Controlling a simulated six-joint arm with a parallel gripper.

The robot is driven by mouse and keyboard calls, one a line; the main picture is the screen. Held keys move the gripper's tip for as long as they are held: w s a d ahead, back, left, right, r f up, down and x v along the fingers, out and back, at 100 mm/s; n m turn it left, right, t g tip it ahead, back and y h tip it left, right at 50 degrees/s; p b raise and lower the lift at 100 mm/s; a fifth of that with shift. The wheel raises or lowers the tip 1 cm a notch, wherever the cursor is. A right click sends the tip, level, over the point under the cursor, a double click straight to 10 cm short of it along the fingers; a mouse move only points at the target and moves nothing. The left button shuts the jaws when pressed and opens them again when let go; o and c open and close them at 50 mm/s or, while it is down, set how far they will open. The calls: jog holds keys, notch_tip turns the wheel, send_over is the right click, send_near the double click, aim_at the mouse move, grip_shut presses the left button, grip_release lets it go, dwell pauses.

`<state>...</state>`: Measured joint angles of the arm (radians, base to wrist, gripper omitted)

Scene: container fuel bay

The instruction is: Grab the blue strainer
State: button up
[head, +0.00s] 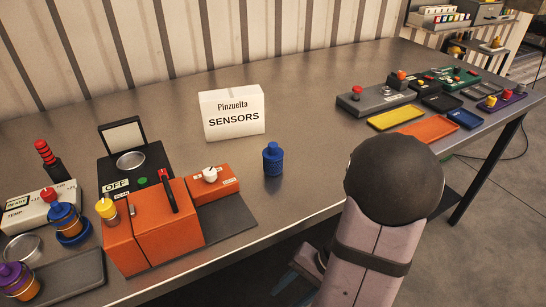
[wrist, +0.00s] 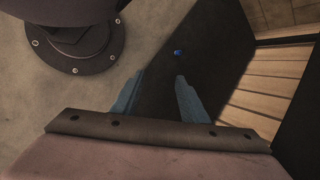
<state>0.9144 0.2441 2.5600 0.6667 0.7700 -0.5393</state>
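A small blue cylinder with a narrower knob on top, which looks like the blue strainer (head: 273,160), stands upright on the metal table near its front edge, right of the orange box. My gripper (wrist: 160,76) shows in the wrist view with its two blue-grey fingers apart and nothing between them. In the head view my gripper is low, below the table's front edge and mostly hidden by my arm. A tiny blue spot (wrist: 178,53) shows beyond the fingers in the wrist view; I cannot tell what it is.
An orange box (head: 150,235) with a dark lever stands left of the strainer. Another blue-topped item (head: 64,217) stands far left. A white "SENSORS" sign (head: 232,112) stands behind. Trays, such as an orange one (head: 428,129), lie right. The table around the strainer's right is clear.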

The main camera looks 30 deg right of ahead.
jog(key=s+d+r+m+t+h+p, duration=0.1)
jog(key=d+r+m+t+p, duration=0.3)
jog(key=r+p, duration=0.55)
jog(key=s+d+r+m+t+h+p, duration=0.1)
jog(key=d+r+m+t+p, duration=0.1)
jog(key=d+r+m+p, duration=0.55)
jog(key=w+d+r+t+h+p, duration=0.1)
jog(key=w+r+t+p, duration=0.3)
jog(key=r, duration=0.5)
jog(key=w+d+r+t+h+p, duration=0.1)
jog(key=w+r+t+p, duration=0.15)
jog(key=r+p, duration=0.45)
jog(key=m+t+b, duration=0.4)
jog(key=m+b, duration=0.4)
jog(key=m, duration=0.4)
send_near(273, 158)
jog(key=w, duration=0.1)
jog(key=w+r, duration=0.1)
jog(key=w, duration=0.1)
jog(key=shift+d+r+g+h, duration=0.25)
jog(key=shift+d+r+h, duration=0.05)
jog(key=shift+r, duration=0.1)
jog(key=shift+w+a+f+m, duration=0.1)
jog(key=shift+w+f+m, duration=0.1)
jog(key=shift+m, duration=0.25)
jog(key=shift+w, duration=0.1)
